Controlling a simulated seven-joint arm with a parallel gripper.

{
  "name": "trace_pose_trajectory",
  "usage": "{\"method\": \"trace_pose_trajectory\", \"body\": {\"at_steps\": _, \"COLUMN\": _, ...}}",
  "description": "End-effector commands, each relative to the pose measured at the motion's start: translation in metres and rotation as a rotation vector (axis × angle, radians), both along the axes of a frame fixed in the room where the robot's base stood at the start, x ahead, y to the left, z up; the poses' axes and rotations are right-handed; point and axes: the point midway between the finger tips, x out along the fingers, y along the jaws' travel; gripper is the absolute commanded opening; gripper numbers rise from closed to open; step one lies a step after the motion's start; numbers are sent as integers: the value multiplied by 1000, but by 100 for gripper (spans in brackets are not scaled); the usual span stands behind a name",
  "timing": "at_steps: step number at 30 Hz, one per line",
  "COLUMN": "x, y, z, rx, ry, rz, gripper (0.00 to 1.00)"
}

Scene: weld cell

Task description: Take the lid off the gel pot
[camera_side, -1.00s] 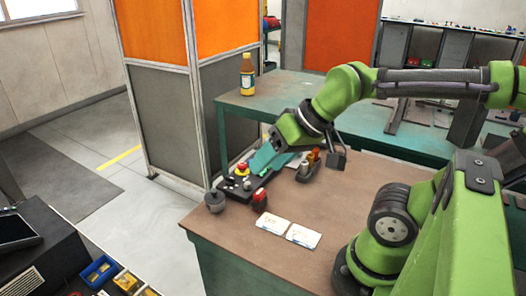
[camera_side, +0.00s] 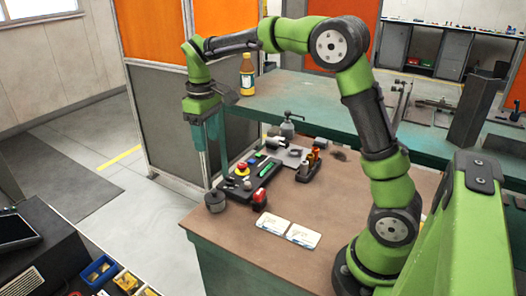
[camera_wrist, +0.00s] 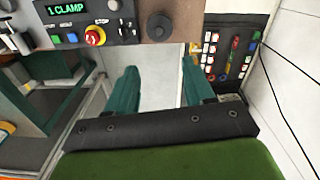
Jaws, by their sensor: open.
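The gel pot (camera_side: 215,202) is a small, dark grey, round pot at the left front corner of the brown table. Its lid (camera_side: 214,194) with a small knob on top is on it. In the wrist view the lid (camera_wrist: 159,26) shows from above as a dark disc, at the table's edge and just beyond my fingertips. My gripper (camera_side: 211,178) points down with its teal fingers above and behind the pot in the side view. In the wrist view my gripper (camera_wrist: 160,62) is open, with only pale floor between the fingers, apart from the pot.
A control box (camera_side: 250,178) with a red-and-yellow stop button is beside the pot.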

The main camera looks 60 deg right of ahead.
Motion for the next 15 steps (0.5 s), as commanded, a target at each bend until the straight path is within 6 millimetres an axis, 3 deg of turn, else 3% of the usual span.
{"method": "trace_pose_trajectory", "body": {"at_steps": 15, "x": -2, "y": 1, "z": -100, "rx": 4, "ry": 8, "rz": 9, "gripper": 53}}
